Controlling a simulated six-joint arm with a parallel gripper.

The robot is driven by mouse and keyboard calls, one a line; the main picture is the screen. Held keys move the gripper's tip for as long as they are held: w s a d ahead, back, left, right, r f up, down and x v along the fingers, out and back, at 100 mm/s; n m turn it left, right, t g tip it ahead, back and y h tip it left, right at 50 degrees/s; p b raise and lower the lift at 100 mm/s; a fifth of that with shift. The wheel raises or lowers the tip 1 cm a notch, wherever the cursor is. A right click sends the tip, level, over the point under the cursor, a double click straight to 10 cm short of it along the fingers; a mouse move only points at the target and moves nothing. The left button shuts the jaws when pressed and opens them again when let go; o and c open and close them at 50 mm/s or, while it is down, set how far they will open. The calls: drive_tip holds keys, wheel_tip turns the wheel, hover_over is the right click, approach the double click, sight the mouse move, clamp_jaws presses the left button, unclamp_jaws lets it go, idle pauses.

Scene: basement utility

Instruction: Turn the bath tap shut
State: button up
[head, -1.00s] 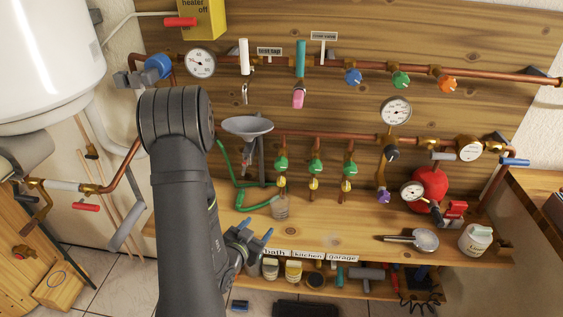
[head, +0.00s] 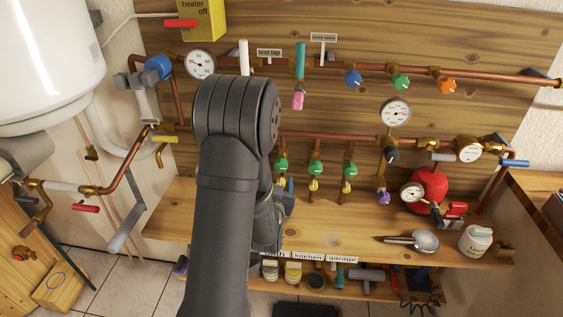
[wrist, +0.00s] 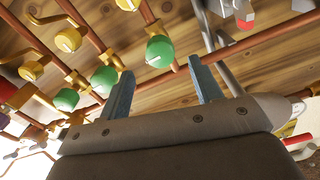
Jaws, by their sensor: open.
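Three green-knobbed taps hang from the lower copper pipe. The bath tap (head: 281,167) is the leftmost in the head view, above the partly covered "bath" label. In the wrist view the bath tap (wrist: 160,50) is the nearest green knob, just beyond the space between my fingertips. My gripper (wrist: 161,68) is open, its two blue fingers apart with nothing between them. In the head view my arm hides most of the gripper; a blue finger shows just below and right of the bath tap. I cannot tell whether anything touches the knob.
The kitchen tap (head: 316,168) and garage tap (head: 349,170) stand close to the right. Copper pipes and a grey rod (wrist: 224,60) lie near the fingers in the wrist view. The bench top (head: 330,230) is clear left of the metal scoop (head: 424,241).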

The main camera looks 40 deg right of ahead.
sight(281, 161)
drive_tip(key=x, duration=1)
drive_tip(key=shift+w, duration=0.15)
drive_tip(key=c, duration=1)
